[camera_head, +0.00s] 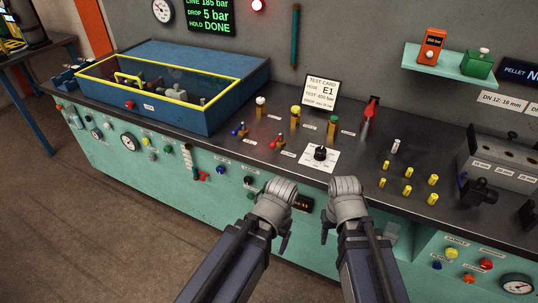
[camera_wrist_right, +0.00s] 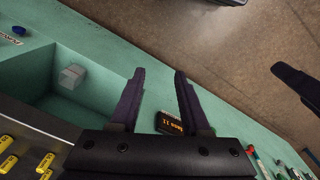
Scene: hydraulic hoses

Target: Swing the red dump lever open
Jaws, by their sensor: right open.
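Several red parts could be the dump lever, and I cannot tell which from their labels. An upright red lever (camera_head: 370,108) stands on the bench top right of the test card. A small red-handled valve (camera_head: 278,142) lies left of the black knob, and a red handle (camera_head: 203,177) is on the front panel. My right gripper (camera_head: 325,234) hangs in front of the bench, apart from all of them. In the right wrist view it (camera_wrist_right: 158,75) is open and empty between its two dark fingers. My left gripper (camera_head: 285,242) is beside it, its jaws unclear.
A blue box with a yellow-rimmed clear cover (camera_head: 200,75) stands at the left. The test card (camera_head: 320,92), the black knob (camera_head: 320,153) and several yellow fittings (camera_head: 408,190) occupy the bench top. A grey block (camera_head: 500,160) is at the right.

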